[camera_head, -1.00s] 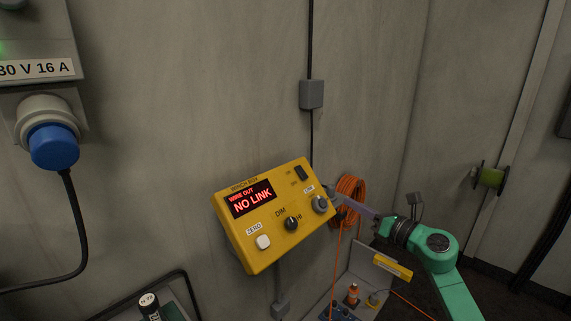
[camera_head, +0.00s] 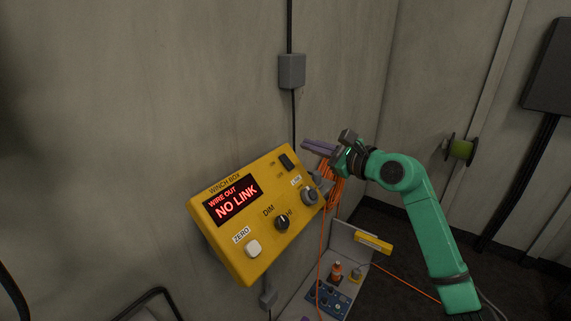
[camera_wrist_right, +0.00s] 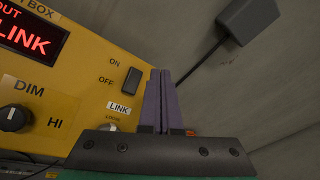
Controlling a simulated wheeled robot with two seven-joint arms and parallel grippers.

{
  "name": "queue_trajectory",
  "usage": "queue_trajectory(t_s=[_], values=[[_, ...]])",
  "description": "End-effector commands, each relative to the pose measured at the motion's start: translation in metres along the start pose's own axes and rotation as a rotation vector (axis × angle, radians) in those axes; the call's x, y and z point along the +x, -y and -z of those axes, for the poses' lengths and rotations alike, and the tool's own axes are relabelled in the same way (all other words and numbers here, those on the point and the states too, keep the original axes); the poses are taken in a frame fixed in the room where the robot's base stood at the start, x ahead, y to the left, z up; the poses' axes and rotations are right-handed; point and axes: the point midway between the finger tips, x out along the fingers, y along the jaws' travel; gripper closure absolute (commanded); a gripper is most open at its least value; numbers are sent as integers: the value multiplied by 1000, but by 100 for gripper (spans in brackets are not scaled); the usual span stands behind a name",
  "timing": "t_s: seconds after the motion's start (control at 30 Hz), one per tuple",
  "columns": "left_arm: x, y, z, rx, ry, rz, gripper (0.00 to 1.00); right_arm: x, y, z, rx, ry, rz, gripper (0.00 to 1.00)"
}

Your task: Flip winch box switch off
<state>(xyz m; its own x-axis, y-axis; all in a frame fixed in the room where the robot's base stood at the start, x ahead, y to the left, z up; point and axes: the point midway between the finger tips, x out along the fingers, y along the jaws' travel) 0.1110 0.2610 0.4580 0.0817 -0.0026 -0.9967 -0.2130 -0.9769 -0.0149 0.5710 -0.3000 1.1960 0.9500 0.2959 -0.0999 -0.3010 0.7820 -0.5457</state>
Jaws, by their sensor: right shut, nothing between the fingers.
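The yellow winch box (camera_head: 258,243) is on the wall in the head view, its red display reading "WIRE OUT NO LINK". Its black rocker switch (camera_head: 287,161) is at the upper right of the panel. In the right wrist view the switch (camera_wrist_right: 130,75) stands beside ON and OFF labels, ON above OFF. Which side is pressed I cannot tell. My right gripper (camera_head: 306,146) has purple fingers, shut and empty, just right of the switch in the head view. In the wrist view the fingers (camera_wrist_right: 157,85) point up beside the box's right edge. The left gripper is not in view.
The panel also has a DIM/HI knob (camera_head: 282,223), a white ZERO button (camera_head: 253,249) and a LINK connector (camera_head: 310,196). A grey wall box (camera_head: 292,71) with a cable is above. An orange cable coil (camera_head: 333,187) hangs behind. Wall space left of the box is clear.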

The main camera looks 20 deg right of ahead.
Motion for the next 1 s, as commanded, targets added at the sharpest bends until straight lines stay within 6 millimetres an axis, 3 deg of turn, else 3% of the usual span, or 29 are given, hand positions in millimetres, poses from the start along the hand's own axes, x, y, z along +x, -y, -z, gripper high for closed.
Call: queue_trajectory(t_s=[0.13, 0.4, 1.0], values=[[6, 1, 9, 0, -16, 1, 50, 16, -13, 13, 4, 2, 0, 100], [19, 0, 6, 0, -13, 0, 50, 39, -29, 29, 0, 1, 1, 100], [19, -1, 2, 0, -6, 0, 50, 42, -31, 30, 0, 1, 0, 100]])
